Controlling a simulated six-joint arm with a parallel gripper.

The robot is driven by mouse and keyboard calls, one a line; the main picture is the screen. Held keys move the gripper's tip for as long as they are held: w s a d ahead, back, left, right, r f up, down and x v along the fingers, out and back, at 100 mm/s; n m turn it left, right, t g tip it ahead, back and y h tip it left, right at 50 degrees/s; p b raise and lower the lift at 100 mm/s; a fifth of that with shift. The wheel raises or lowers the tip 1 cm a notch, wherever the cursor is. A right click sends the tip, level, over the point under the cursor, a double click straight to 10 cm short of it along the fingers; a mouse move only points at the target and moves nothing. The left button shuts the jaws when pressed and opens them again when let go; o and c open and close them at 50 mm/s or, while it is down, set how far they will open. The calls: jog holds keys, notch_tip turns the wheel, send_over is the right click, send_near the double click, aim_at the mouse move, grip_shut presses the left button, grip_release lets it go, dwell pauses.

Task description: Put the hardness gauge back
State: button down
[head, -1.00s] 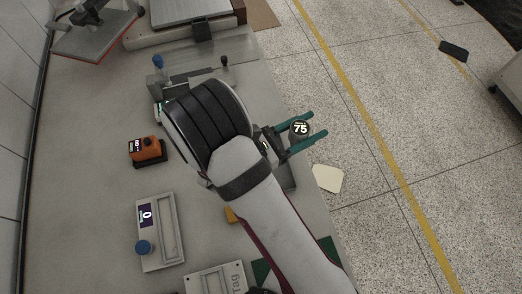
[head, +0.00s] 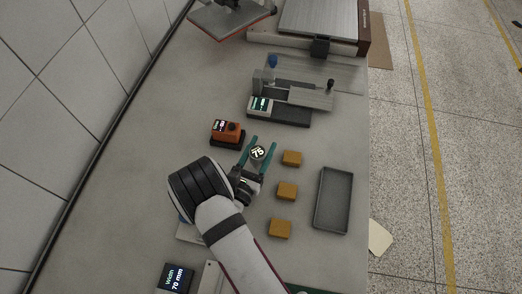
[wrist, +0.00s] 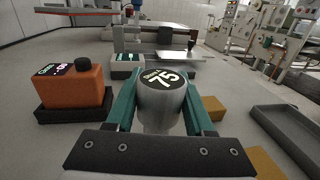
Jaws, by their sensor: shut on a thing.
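The hardness gauge, a grey metal cylinder with a round black top reading 75 (head: 258,152), is between the green fingers of my gripper (head: 261,147). In the wrist view the gauge (wrist: 160,105) stands upright between the two fingers, and my gripper (wrist: 160,88) is shut on it. The gauge's underside is hidden, so I cannot tell whether it touches the table. An orange device (head: 227,131) on a black base is just up and left of the gauge; in the wrist view it (wrist: 70,88) stands left of the fingers.
Several small yellow blocks (head: 287,191) lie in a column to the right of my gripper. A grey empty tray (head: 320,222) is further right, near the table's edge. A metal fixture with a blue knob (head: 273,63) stands beyond. A display reading 70 mm (head: 175,279) is near the front.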

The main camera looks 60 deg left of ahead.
jog(key=shift+f, duration=0.3)
jog(key=shift+f, duration=0.55)
jog(key=shift+c, duration=1.4)
grip_release()
